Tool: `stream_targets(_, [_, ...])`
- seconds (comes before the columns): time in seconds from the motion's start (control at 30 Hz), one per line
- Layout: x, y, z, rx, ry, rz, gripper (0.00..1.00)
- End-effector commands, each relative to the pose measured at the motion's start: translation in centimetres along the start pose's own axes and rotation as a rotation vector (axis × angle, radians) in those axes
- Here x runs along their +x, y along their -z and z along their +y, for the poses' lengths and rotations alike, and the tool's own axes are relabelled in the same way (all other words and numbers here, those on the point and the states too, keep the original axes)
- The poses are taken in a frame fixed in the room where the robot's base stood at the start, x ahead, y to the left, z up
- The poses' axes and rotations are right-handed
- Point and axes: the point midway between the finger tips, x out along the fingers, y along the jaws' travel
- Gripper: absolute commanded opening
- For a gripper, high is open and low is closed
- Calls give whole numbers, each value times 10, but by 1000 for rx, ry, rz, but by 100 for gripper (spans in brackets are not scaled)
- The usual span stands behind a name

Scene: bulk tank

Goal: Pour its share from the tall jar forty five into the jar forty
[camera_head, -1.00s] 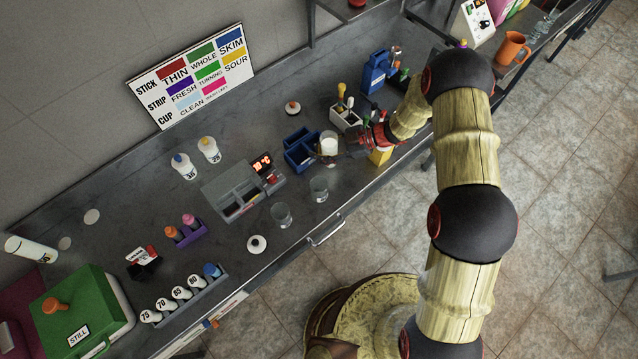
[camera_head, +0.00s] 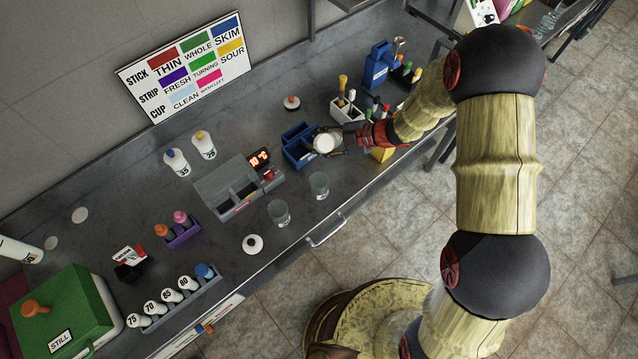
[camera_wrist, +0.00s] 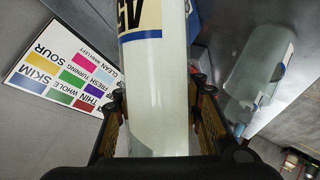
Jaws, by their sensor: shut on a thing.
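The tall jar forty five (camera_wrist: 160,85) fills the middle of the wrist view, with a blue-edged label reading 45 and whitish contents. It also shows in the head view (camera_head: 324,143), over the bench by the blue bins. My gripper (camera_wrist: 165,112) is shut around this jar; in the head view my gripper (camera_head: 342,138) reaches in from the right. Two clear glass jars, one nearer the bench middle (camera_head: 319,185) and one further left (camera_head: 279,212), stand near the front edge. Their numbers cannot be read, so I cannot tell which is forty. A clear jar (camera_wrist: 262,72) shows beside the held jar.
A grey unit with a red display (camera_head: 259,158) stands left of the held jar. Blue bins (camera_head: 297,153) and a white tool holder (camera_head: 347,112) are close by.

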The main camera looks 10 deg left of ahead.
Motion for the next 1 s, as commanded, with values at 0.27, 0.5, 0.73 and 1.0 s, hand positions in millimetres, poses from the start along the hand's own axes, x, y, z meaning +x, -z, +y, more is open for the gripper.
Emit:
stream_targets(0.27, [2, -3, 0, -31, -13, -15, 0])
stream_targets(0.5, [3, -5, -1, -54, -21, -26, 0])
stream_targets(0.73, [4, -7, -1, -76, -29, -37, 0])
stream_targets(1.0, [5, -9, -2, -101, -39, -49, 0])
